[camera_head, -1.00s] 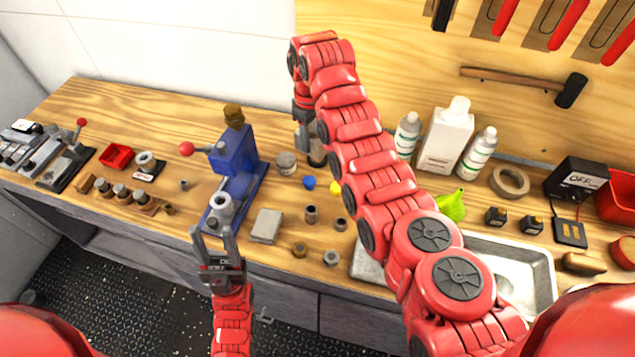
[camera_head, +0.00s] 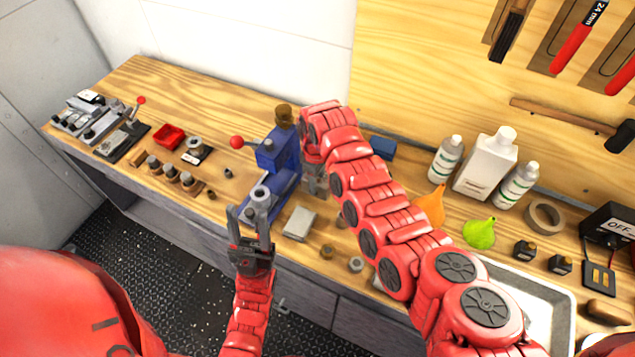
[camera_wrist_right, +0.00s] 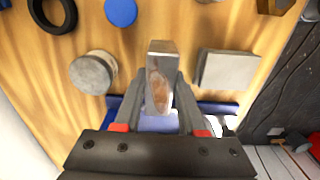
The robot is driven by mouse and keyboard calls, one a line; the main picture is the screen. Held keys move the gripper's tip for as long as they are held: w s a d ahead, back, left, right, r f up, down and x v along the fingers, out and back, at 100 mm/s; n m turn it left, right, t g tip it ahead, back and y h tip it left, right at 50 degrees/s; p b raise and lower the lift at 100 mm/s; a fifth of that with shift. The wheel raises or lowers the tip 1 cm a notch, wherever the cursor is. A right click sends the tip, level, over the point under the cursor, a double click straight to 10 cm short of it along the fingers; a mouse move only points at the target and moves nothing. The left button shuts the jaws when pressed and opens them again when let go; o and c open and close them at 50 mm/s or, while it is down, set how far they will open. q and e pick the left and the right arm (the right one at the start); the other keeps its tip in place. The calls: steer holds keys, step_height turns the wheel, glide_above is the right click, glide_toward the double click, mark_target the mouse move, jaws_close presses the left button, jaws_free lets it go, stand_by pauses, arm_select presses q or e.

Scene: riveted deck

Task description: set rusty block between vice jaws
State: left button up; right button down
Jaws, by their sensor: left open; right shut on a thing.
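The rusty block (camera_wrist_right: 160,85) is grey metal with brown rust patches; it stands between the fingers of my right gripper (camera_wrist_right: 158,100) in the right wrist view. The blue vice (camera_head: 284,165), with a red-ball lever, stands on the bench in the head view. Part of its blue body (camera_wrist_right: 216,108) shows beneath the block in the right wrist view. In the head view my right gripper (camera_head: 315,182) is just right of the vice, partly covered by my arm, and the block cannot be made out. My left gripper (camera_head: 250,218) is open and empty at the vice's front end.
A grey plate (camera_head: 299,223) lies right of the vice. A round grey tin (camera_wrist_right: 93,72) and a blue disc (camera_wrist_right: 121,12) lie nearby in the right wrist view. Bottles (camera_head: 486,165) stand by the back wall. A steel tray (camera_head: 545,300) is at the right.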

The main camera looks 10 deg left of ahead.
steer(key=shift+w+f, duration=0.15)
steer(key=shift+f, duration=0.8)
steer(key=shift+f, duration=0.1)
steer(key=shift+f, duration=0.15)
steer(key=shift+c, duration=2.4)
jaws_free()
steer(key=shift+r, duration=0.3)
